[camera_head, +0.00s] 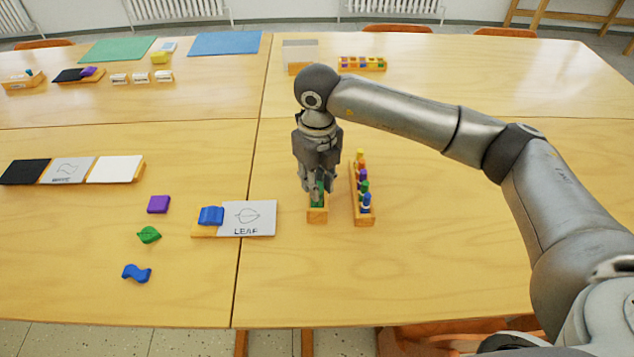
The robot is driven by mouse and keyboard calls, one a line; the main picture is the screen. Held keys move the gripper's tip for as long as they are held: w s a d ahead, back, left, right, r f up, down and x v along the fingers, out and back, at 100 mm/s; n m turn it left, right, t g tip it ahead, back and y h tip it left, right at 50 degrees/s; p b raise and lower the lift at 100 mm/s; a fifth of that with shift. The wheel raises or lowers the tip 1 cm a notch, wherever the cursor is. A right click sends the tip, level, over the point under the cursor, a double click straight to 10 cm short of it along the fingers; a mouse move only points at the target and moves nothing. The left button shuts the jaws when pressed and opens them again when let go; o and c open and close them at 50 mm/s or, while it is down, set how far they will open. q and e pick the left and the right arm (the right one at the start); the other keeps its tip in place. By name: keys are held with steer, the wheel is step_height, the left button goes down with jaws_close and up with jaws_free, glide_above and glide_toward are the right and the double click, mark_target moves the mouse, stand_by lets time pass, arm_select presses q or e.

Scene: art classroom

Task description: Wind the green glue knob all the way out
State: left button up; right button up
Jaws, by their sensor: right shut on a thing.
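The green glue knob (319,190) shows as a small green patch on a short wooden block (317,216) near the middle of the table. My right gripper (316,188) points straight down over the block and is shut on the green glue knob. The fingers hide most of the knob, so I cannot tell how far out it is. My left gripper is not in view.
A wooden rack (363,219) with several coloured knobs stands close to the right of the block. A LEAF card (248,218) with a blue piece (211,216) on its wooden holder lies to the left. Loose purple (158,204), green (149,235) and blue (136,273) pieces lie farther left. The front right table is clear.

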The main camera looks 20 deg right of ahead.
stand_by(0.4)
steer(key=shift+m, duration=1)
steer(key=shift+o, duration=1.3)
steer(key=shift+m, duration=0.5)
steer(key=o, duration=1.3)
steer(key=shift+r, duration=0.1)
steer(key=shift+r+p, duration=1.8)
steer(key=shift+r, duration=1.15)
